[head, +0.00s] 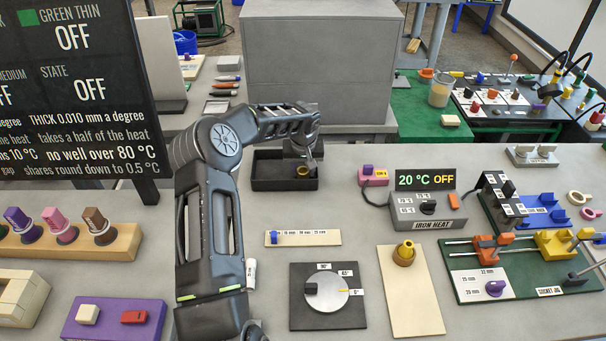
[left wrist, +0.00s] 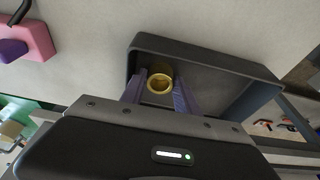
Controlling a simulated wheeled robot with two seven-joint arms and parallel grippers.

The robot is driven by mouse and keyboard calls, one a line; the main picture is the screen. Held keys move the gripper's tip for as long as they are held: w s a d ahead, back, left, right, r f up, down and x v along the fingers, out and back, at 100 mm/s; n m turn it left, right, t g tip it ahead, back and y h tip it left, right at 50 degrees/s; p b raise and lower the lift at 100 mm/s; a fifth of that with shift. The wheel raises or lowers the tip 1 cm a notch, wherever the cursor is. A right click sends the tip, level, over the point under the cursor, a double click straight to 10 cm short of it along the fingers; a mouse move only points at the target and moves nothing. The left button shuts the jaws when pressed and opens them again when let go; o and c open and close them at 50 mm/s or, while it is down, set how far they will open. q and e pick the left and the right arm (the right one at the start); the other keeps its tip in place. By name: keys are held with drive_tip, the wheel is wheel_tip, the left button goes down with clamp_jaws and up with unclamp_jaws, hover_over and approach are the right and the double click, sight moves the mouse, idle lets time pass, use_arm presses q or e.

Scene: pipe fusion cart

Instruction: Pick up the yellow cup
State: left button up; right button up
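The yellow cup (head: 303,171) is a small round cup inside a dark open tray (head: 268,184) near the back of the table. It also shows from above in the left wrist view (left wrist: 159,84), upright with its round mouth towards the camera. My left gripper (head: 303,160) reaches down into the tray. Its two purple fingers (left wrist: 160,92) stand on either side of the cup, very close to it. Whether both fingers press on the cup cannot be told. My right gripper is not in view.
A grey box (head: 318,65) stands behind the tray. A pink block (head: 374,176) and the iron heat unit (head: 425,197) stand to its right. A dial plate (head: 327,316) and a board (head: 410,300) with a yellow-topped piece (head: 404,252) lie in front.

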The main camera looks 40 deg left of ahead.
use_arm(q)
clamp_jaws()
idle(0.3)
wheel_tip(320, 180, up, 10)
idle(0.5)
idle(0.4)
